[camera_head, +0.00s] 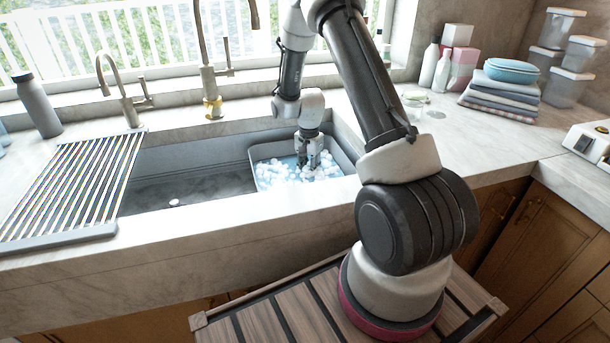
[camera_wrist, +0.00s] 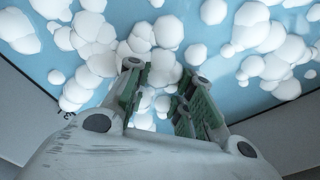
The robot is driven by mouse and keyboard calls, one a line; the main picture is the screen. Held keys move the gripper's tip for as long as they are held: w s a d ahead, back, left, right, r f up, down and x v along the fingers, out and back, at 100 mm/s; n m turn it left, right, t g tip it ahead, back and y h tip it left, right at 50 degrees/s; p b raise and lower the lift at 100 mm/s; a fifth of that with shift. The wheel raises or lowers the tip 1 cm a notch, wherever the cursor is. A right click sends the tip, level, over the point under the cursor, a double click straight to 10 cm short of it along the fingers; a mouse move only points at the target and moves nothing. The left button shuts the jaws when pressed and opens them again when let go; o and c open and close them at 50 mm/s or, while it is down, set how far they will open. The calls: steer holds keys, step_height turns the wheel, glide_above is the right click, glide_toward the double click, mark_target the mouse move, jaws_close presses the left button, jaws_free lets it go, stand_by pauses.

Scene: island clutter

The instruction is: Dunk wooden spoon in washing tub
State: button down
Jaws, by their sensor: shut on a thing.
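The washing tub (camera_head: 268,151) is a grey rectangular basin at the right end of the sink. It holds light blue water with clumps of white foam (camera_head: 275,172), which also fill much of the wrist view (camera_wrist: 95,60). My gripper (camera_head: 308,165) points down inside the tub, its fingertips among the foam. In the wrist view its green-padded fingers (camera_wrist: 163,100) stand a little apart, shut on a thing. I take this to be the wooden spoon, but foam and the fingers hide it; no part of it is clearly visible.
The tub's walls (camera_wrist: 25,115) are close around my gripper. Left are the empty sink basin (camera_head: 185,170), a drying rack (camera_head: 75,185) and a grey bottle (camera_head: 37,104). Two taps (camera_head: 208,75) stand behind. Bottles (camera_head: 430,62), folded towels (camera_head: 500,98) and containers (camera_head: 565,88) stand right.

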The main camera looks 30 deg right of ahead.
steer(key=shift+d, duration=0.35)
steer(key=shift+a, duration=0.1)
steer(key=shift+a, duration=1.1)
steer(key=shift+d, duration=0.1)
steer(key=shift+d, duration=1.1)
steer(key=shift+a, duration=0.1)
